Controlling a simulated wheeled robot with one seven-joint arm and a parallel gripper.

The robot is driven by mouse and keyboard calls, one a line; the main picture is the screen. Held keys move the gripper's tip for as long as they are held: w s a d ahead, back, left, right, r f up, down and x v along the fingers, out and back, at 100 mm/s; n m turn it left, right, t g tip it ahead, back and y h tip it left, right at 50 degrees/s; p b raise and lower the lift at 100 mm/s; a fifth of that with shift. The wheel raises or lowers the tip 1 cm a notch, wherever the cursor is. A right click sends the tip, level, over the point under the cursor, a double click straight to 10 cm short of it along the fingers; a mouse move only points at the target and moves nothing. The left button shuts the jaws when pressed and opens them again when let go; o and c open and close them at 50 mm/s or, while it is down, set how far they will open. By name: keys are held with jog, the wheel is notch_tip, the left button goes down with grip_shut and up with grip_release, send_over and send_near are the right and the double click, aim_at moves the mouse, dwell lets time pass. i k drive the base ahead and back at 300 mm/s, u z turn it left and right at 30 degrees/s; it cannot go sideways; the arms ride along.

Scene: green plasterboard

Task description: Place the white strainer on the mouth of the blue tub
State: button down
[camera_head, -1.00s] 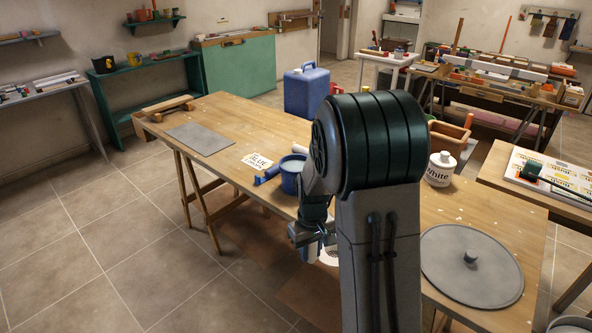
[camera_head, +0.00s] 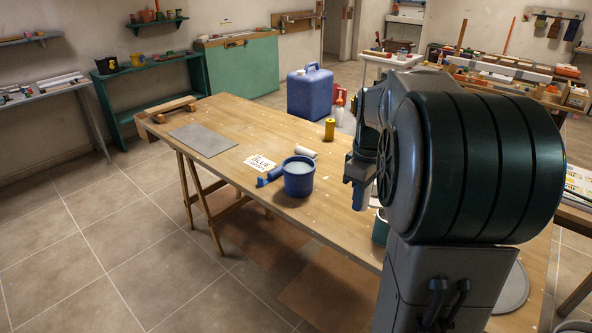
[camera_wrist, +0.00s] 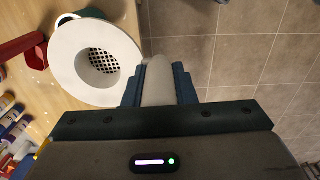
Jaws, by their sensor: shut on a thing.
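The white strainer (camera_wrist: 64,55) is a wide white dish with a dark mesh centre, at the upper left of the wrist view. My gripper (camera_wrist: 158,82) is shut on its pale, rounded handle (camera_wrist: 158,78), with one blue-grey finger on each side. In the head view my gripper (camera_head: 358,193) hangs over the table, right of the blue tub and apart from it. The blue tub (camera_head: 298,184) stands upright with its round mouth uncovered and pale blue contents inside. My arm hides most or all of the strainer in the head view.
A dark green container (camera_head: 380,231) stands partly hidden beside my arm. A blue brush-like tool (camera_head: 268,177), a white roll (camera_head: 305,151), a "BLUE" card (camera_head: 259,163) and a yellow can (camera_head: 329,129) lie or stand around the tub. A grey sheet (camera_head: 202,139) lies farther left.

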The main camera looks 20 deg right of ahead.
aim_at(299, 177)
jog(key=i, duration=0.9)
